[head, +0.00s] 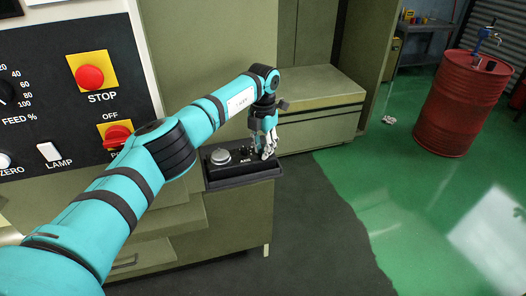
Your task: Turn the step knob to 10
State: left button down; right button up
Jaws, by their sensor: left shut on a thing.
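A small black control box (231,171) sits on top of the olive cabinet, right of the big panel. A round silver dial (221,156) is on its left side. My left arm comes in from the left, and its gripper (266,153) points down at the right part of the box. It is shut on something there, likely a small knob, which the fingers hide. The step knob and its scale cannot be read from here. My right gripper is not in view.
A large machine panel (130,60) stands at the left, with a red STOP button (89,78), a red OFF switch (117,137) and a lamp switch (48,152). Olive cabinets (320,88) stand behind. A red drum (459,105) stands on the open green floor at the right.

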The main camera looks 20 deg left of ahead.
pick_arm(q)
jog(key=shift+f+m+b, duration=0.15)
jog(key=shift+m+b, duration=0.55)
jog(key=shift+m, duration=0.2)
jog(key=shift+m+b, duration=0.5)
jog(key=shift+m, duration=0.3)
jog(key=m, duration=0.2)
jog(key=shift+m+b, duration=0.3)
jog(key=shift+b, duration=0.1)
jog(key=shift+r+m, duration=0.2)
jog(key=shift+m, duration=0.3)
jog(key=c, duration=1.2)
grip_release()
jog(key=shift+o, duration=0.2)
